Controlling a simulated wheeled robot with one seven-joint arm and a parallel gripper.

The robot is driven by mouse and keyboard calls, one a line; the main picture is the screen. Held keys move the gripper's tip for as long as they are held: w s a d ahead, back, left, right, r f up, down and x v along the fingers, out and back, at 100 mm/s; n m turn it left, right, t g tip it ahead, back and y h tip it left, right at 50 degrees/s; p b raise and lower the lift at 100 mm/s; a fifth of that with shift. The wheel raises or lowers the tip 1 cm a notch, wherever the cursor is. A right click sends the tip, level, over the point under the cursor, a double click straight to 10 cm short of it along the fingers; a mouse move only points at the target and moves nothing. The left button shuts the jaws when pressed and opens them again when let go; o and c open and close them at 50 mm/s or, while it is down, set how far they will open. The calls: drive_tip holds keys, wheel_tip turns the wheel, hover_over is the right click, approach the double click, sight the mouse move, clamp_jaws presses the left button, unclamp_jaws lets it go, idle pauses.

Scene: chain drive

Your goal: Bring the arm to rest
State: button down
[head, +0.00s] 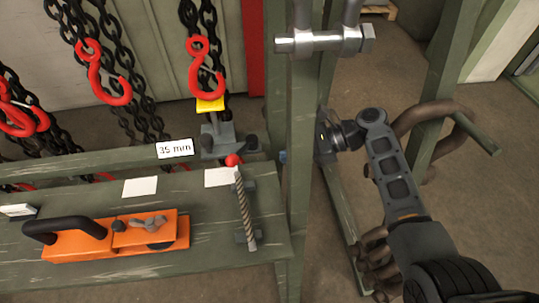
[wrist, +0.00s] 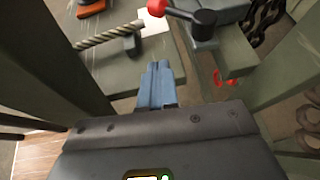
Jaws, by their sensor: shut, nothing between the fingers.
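My arm (head: 398,180) reaches in from the lower right in the head view, with its wrist beside a green upright post (head: 300,160). My gripper (wrist: 158,68) shows in the wrist view with its two blue fingers together and nothing between them. In the head view the post hides most of the gripper; only a small blue bit shows at the post's left edge. The fingers point toward the green bench, near a twisted metal rod (head: 245,212) and a red-knobbed lever (head: 233,160). I cannot tell any exact gap to the post.
An orange tool with a black handle (head: 70,243) lies on the green bench (head: 220,262). Red hooks (head: 205,80) hang on black chains behind. A steel bolt and shackle (head: 325,41) sit by the post. A brown curved bar (head: 430,112) is right of my wrist. Floor shows at right.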

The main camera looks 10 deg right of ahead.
drive_tip(key=shift+s+d, duration=0.1)
drive_tip(key=shift+d, duration=1.25)
drive_tip(key=shift+f, duration=0.1)
drive_tip(key=s+d+f+n+t+h+b, duration=0.1)
drive_tip(key=s+d+f+n+t+h, duration=0.15)
drive_tip(key=s+f+t+h, duration=0.75)
drive_tip(key=s+d+n+g, duration=0.1)
drive_tip(key=s+n, duration=0.1)
drive_tip(key=s, duration=0.7)
drive_tip(key=s+d+n, duration=0.2)
drive_tip(key=s+n, duration=0.1)
drive_tip(key=s, duration=0.5)
drive_tip(key=s+r+n+t+h, duration=0.1)
drive_tip(key=s+r+n, duration=0.2)
drive_tip(key=s+r, duration=0.2)
drive_tip(key=s+r+n+t, duration=0.2)
drive_tip(key=s+r+n, duration=0.2)
drive_tip(key=r, duration=0.8)
drive_tip(key=s+d+r+n+t+h, duration=0.1)
drive_tip(key=s+r+n, duration=0.3)
drive_tip(key=r, duration=0.5)
drive_tip(key=s+t, duration=0.1)
drive_tip(key=s, duration=0.1)
drive_tip(key=shift+s+h+p, duration=0.3)
drive_tip(key=shift+s+p, duration=0.05)
drive_tip(key=shift+p, duration=0.05)
drive_tip(key=shift+n, duration=0.25)
